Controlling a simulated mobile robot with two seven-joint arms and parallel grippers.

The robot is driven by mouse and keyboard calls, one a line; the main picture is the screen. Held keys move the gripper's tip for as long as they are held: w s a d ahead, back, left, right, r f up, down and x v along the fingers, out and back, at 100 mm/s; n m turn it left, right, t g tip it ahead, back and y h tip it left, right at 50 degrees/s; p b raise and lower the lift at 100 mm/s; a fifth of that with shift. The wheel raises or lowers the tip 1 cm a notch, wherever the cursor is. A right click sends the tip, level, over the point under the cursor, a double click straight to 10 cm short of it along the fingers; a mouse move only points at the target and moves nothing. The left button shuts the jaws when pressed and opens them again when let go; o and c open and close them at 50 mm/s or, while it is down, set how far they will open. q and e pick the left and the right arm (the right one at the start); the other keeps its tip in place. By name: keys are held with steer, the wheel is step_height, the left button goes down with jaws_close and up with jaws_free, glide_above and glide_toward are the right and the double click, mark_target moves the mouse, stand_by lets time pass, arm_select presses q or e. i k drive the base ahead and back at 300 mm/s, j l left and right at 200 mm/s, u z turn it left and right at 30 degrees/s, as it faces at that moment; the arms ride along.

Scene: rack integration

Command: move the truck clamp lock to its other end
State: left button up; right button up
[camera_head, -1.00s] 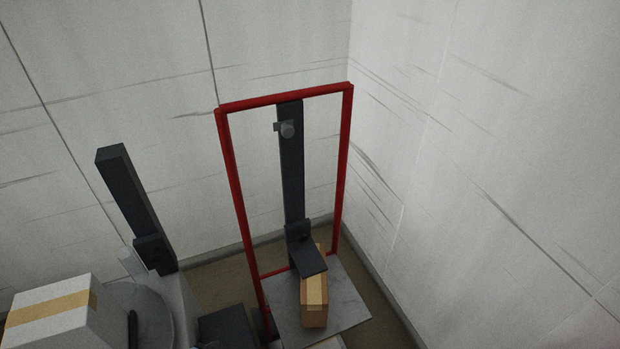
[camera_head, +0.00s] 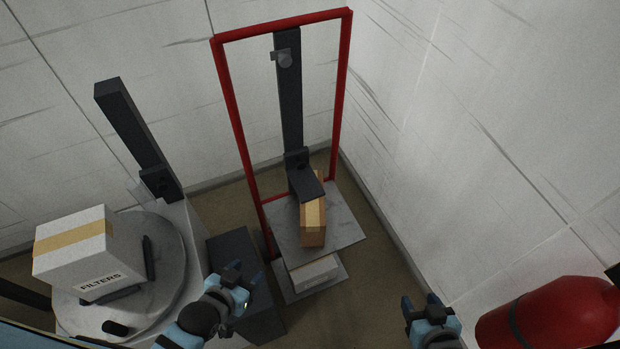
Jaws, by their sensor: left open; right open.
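The truck is a red-framed hand truck (camera_head: 228,92) with a dark vertical post (camera_head: 288,105) in its middle. A small grey lock knob (camera_head: 284,59) sits near the top of the post. A dark clamp plate (camera_head: 306,183) low on the post reaches over a brown box (camera_head: 313,226) on the grey shelf (camera_head: 341,221). My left gripper (camera_head: 246,281) is open and empty, low in the view, left of the truck. My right gripper (camera_head: 422,303) is open and empty, to the right of the truck and below it in the picture. Both are apart from the truck.
A white FILTERS box (camera_head: 75,252) stands on a round turntable (camera_head: 172,263) at left, with a dark post (camera_head: 133,127) behind it. A dark block (camera_head: 234,250) stands between turntable and truck. A white box (camera_head: 313,273) lies under the shelf. A red cylinder (camera_head: 555,318) is at lower right.

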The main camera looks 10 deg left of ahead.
mark_target(284, 56)
steer(key=k+l+u, duration=0.65)
steer(key=k+j, duration=0.05)
